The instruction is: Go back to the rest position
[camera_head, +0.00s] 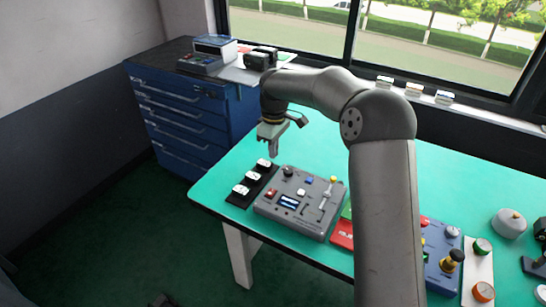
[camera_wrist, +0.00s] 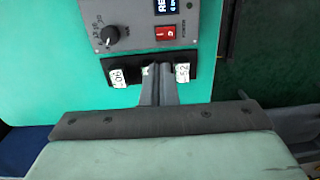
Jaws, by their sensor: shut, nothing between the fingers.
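My gripper (camera_head: 272,150) hangs above the left end of the green table (camera_head: 222,186), fingers pointing down. It is shut and holds nothing. In the wrist view my gripper (camera_wrist: 160,70) points at the black strip (camera_wrist: 203,70) with white labelled blocks. The strip (camera_head: 238,201) lies left of the grey control box (camera_head: 262,208) in the head view. Whether the fingertips touch the strip cannot be told from the wrist view; in the head view they appear above it.
The grey box carries a knob (camera_wrist: 111,34), a red switch (camera_wrist: 166,33) and a slider. A blue box (camera_head: 437,275), a red box (camera_head: 342,235) and a grey dome (camera_head: 509,223) stand further right. A blue drawer cabinet (camera_head: 185,118) stands behind left. My arm hides part of the table.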

